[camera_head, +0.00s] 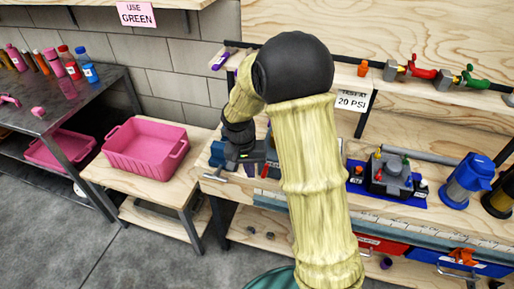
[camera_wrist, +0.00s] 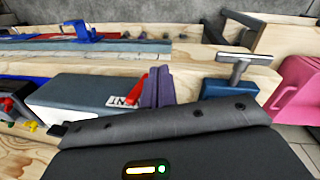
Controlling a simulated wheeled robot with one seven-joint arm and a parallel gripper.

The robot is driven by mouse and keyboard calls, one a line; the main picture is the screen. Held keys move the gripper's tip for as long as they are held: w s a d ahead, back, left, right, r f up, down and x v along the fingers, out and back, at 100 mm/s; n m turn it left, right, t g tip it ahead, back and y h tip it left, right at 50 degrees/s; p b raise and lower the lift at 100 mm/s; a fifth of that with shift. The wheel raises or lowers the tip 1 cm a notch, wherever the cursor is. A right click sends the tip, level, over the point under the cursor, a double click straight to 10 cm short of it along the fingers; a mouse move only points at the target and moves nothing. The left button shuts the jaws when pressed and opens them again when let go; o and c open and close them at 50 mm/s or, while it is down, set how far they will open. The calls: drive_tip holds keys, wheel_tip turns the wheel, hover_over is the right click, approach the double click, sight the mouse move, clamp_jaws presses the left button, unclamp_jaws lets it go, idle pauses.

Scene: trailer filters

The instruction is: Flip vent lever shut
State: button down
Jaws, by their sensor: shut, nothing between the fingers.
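The label is on a grey-blue box (camera_wrist: 75,97). My gripper's fingers (camera_wrist: 158,76) are shut together and empty, just right of the red lever. I cannot tell whether they touch it. In the head view, my arm and wrist cover much of this spot, and my gripper is low over the bench, left of my forearm.
A blue vise (camera_wrist: 229,88) with a grey T-handle (camera_wrist: 235,64) stands close to the right of my fingers. A pink bin (camera_head: 146,149) sits on the side table. A blue tray (camera_head: 405,199) with a dark fixture lies right of my arm.

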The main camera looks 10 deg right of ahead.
drive_tip(key=w+a+r+m+p, duration=0.1)
drive_tip(key=w+r+p, duration=0.2)
drive_tip(key=r+p, duration=0.2)
drive_tip(key=w+a+r+m+g+h+p, duration=0.1)
drive_tip(key=r+p, duration=0.4)
drive_tip(key=p, duration=0.6)
drive_tip(key=shift+w+a+r+m+h, duration=0.35)
drive_tip(key=shift+w+a, duration=0.3)
drive_tip(key=shift+w, duration=0.55)
drive_tip(key=shift+f, duration=0.1)
drive_tip(key=s+d+f+p, duration=0.3)
drive_tip(key=d+f+p, duration=0.2)
drive_tip(key=f, duration=0.5)
drive_tip(key=shift+s+d, duration=0.25)
drive_tip(key=shift+d, duration=0.3)
